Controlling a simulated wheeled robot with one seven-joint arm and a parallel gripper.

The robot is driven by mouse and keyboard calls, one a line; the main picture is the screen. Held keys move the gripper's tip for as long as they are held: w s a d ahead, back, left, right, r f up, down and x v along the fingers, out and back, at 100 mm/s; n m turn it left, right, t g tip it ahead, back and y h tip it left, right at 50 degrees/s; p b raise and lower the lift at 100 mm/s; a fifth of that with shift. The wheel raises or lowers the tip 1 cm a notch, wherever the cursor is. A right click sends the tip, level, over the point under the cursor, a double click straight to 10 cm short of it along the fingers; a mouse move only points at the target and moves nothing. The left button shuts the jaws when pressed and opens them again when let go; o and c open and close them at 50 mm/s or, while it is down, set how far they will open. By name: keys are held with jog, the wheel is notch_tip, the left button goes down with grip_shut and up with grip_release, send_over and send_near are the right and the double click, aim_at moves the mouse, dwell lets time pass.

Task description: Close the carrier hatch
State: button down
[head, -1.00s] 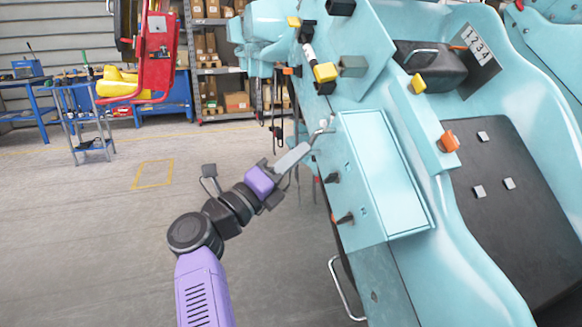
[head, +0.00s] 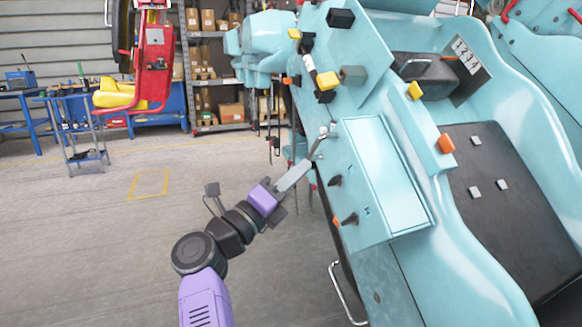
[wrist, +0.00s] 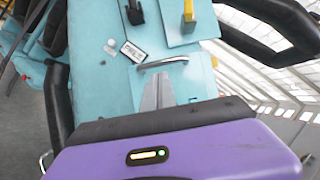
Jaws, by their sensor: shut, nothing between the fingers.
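The turquoise carrier (head: 470,262) fills the right of the head view. A pale turquoise rectangular panel, apparently the hatch (head: 378,180), is on its side; I cannot tell how far it stands open. A bent metal handle (head: 319,141) is at the panel's upper left, and a curved metal handle shows in the wrist view (wrist: 163,63). My gripper (head: 306,168) is shut and empty, with its grey fingers at the lower end of that handle. In the wrist view the fingertips (wrist: 158,78) are just below the handle; contact is unclear.
Dark knobs (head: 335,181) and orange-tipped levers (head: 349,219) stick out beside the panel. A black curved bar (wrist: 275,25) is close at the upper right of the wrist view. A blue trolley (head: 75,130) stands far left. The floor between is clear.

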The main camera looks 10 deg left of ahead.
jog(key=s+a+f+p, duration=0.2)
jog(key=s+a, duration=0.5)
notch_tip(320, 180, up, 6)
jog(key=a+n+t+y, duration=0.2)
jog(key=n+t, duration=0.1)
jog(key=n, duration=0.1)
jog(key=s+d+f+n+y, duration=0.9)
jog(key=d+f+n, duration=0.3)
jog(key=n, duration=0.2)
jog(key=s+d+f+n+y, duration=0.8)
jog(key=s+d+f+n, duration=0.2)
jog(key=d+f+n, duration=0.3)
jog(key=s+d+f+g+h, duration=0.2)
jog(key=s+d, duration=0.3)
jog(key=s, duration=0.4)
jog(key=s+d+f+g+h, duration=0.25)
jog(key=s+d, duration=0.25)
jog(key=s, duration=0.5)
jog(key=s+d+f+g+h, duration=0.25)
jog(key=s+d, duration=0.25)
jog(key=s, duration=0.4)
notch_tip(320, 180, up, 27)
jog(key=p, duration=2.6)
jog(key=shift+w+n+h, duration=0.2)
jog(key=shift+n+h, duration=0.1)
